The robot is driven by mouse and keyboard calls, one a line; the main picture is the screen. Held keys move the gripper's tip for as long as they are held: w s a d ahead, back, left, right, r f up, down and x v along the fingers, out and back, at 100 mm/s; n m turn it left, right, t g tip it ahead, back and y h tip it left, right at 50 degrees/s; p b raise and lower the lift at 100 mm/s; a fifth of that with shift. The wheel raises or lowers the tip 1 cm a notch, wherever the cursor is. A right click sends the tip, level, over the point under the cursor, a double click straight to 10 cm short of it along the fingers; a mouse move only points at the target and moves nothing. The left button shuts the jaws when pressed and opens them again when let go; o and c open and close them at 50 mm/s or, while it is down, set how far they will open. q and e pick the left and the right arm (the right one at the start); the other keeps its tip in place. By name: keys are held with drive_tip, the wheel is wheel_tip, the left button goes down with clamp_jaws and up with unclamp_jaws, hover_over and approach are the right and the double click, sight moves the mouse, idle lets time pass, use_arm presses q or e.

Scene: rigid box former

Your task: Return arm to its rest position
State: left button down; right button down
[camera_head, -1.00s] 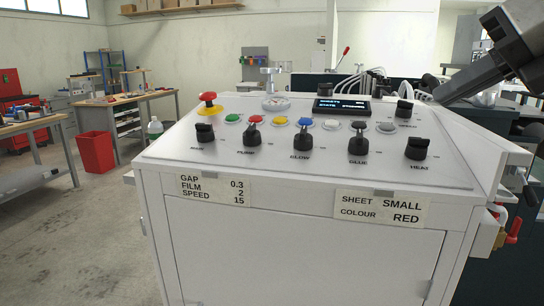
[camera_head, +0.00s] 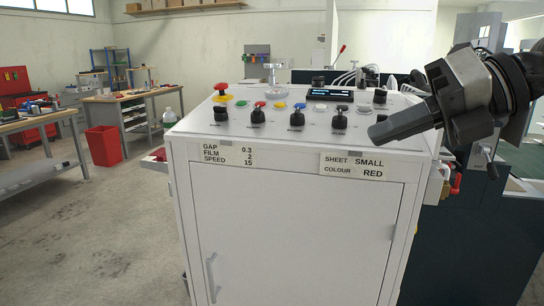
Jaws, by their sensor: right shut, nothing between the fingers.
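My right gripper (camera_head: 402,122) comes in from the right, shut and empty. Its dark fingers point left and down, in front of the right side of the control panel (camera_head: 300,137). It covers the panel's right front corner in the picture; I cannot tell how far it is from the surface. The panel tops a white cabinet (camera_head: 300,230). It carries a red emergency stop (camera_head: 221,89), several black knobs, coloured buttons and a small lit display (camera_head: 331,93). My left gripper is not in view.
Labels on the cabinet front read gap, film, speed (camera_head: 228,155) and sheet small, colour red (camera_head: 352,167). A red-handled valve (camera_head: 456,184) sticks out at its right side. Dark machinery (camera_head: 470,240) stands behind on the right. A red bin (camera_head: 104,146) and workbenches stand left, with free floor between.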

drive_tip(key=a+f+m+g+y, duration=0.2)
drive_tip(key=a+f+m+y, duration=0.2)
drive_tip(key=a+f+y, duration=0.4)
drive_tip(key=w+d+f+m+t+h, duration=0.1)
drive_tip(key=d+f+m+t+h, duration=0.25)
drive_tip(key=f+m+t, duration=0.7)
drive_tip(key=w+d+f+m+t+h, duration=0.2)
drive_tip(key=f+m+t+h, duration=0.4)
drive_tip(key=m, duration=0.7)
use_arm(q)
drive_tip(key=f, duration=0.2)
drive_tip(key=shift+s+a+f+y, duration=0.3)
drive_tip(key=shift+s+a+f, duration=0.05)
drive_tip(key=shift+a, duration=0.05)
use_arm(e)
drive_tip(key=s+d+f+m+g+h, duration=0.1)
drive_tip(key=s+f+m+g+h, duration=0.1)
drive_tip(key=s+f, duration=0.4)
drive_tip(key=s+d+f+m+g+h, duration=0.1)
drive_tip(key=s+f+m+g+h, duration=0.2)
drive_tip(key=f, duration=1)
drive_tip(key=s+d+f+m+g+h, duration=0.1)
drive_tip(key=s+f+m+g, duration=0.3)
drive_tip(key=s+f, duration=0.5)
drive_tip(key=shift+f+m+h, duration=0.4)
drive_tip(key=shift+m+h, duration=0.15)
drive_tip(key=shift+h, duration=0.1)
